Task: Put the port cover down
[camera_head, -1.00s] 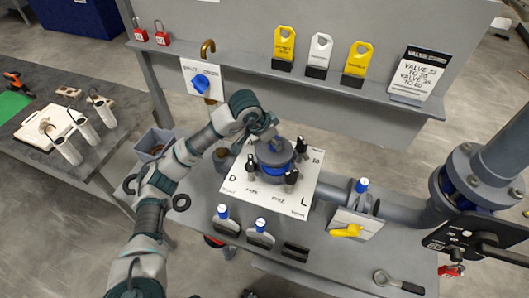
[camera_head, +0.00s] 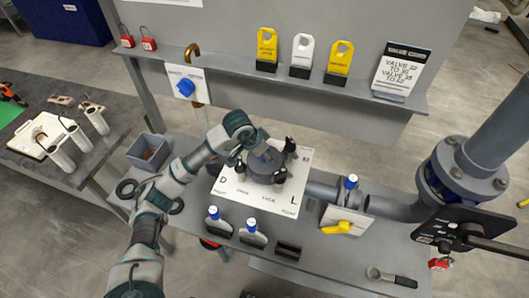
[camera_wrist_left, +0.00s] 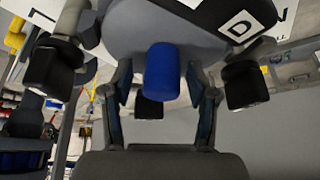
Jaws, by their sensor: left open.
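The grey round port cover (camera_head: 264,172) sits low over the port on the white lettered plate (camera_head: 233,190), with several black-knobbed clamps around it. In the left wrist view, the cover's grey face (camera_wrist_left: 125,38) fills the top, and its blue handle (camera_wrist_left: 162,72) stands between my fingers. My left gripper (camera_wrist_left: 160,100) is open around the handle, with gaps on both sides. In the head view my left gripper (camera_head: 257,152) is above the cover and hides part of it. My right gripper is not in view.
Black clamp knobs (camera_wrist_left: 246,85) stand close beside my left fingers. A yellow-handled valve (camera_head: 338,228) and thick grey pipes are right of the plate. A wrench (camera_head: 392,279) lies on the bench front. A grey bin (camera_head: 150,151) stands left of my forearm.

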